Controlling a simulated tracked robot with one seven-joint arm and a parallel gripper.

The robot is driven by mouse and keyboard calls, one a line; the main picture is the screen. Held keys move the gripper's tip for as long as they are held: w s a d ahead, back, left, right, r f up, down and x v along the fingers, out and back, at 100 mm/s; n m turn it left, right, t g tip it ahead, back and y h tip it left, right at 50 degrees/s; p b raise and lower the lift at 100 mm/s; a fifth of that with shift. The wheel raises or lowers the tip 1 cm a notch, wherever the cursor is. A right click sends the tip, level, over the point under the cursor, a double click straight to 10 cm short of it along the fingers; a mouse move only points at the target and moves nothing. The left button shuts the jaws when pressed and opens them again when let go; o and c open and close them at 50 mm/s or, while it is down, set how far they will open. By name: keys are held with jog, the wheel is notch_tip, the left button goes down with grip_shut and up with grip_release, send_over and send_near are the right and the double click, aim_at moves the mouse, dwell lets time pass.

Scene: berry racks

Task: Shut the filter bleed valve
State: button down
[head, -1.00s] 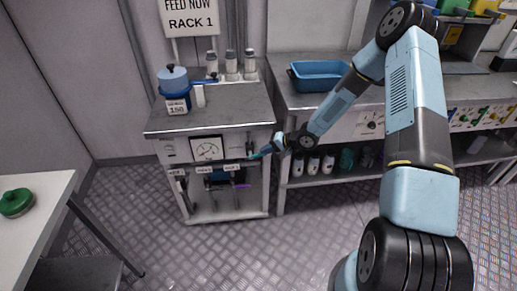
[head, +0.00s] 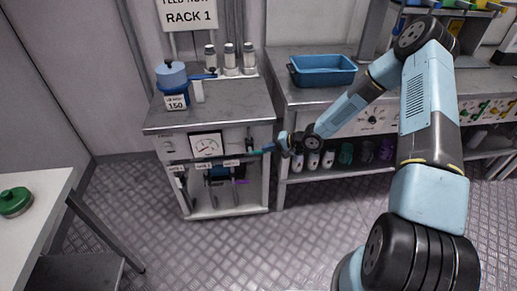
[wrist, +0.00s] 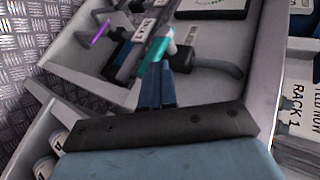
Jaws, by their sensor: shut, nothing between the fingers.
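A low cabinet (head: 262,193) with a gauge on its front holds pipework and small labelled handles. A teal lever (head: 263,150) sticks out near its right front edge, and it also shows in the wrist view (wrist: 153,66). A purple handle (head: 240,182) is lower inside the cabinet and shows at upper left in the wrist view (wrist: 99,33). I cannot tell from the labels which is the filter bleed valve. My gripper (wrist: 157,88) is shut and empty, its fingertips at the near end of the teal lever. I cannot tell whether they touch it.
A white table (head: 35,220) is at left. The floor in front is clear.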

jog(key=shift+s+f, duration=0.15)
jog(key=shift+f, duration=0.05)
jog(key=w+a+r+v, duration=0.1)
jog(key=r+v, duration=0.1)
jog(key=v, duration=1)
jog(key=shift+r, duration=0.25)
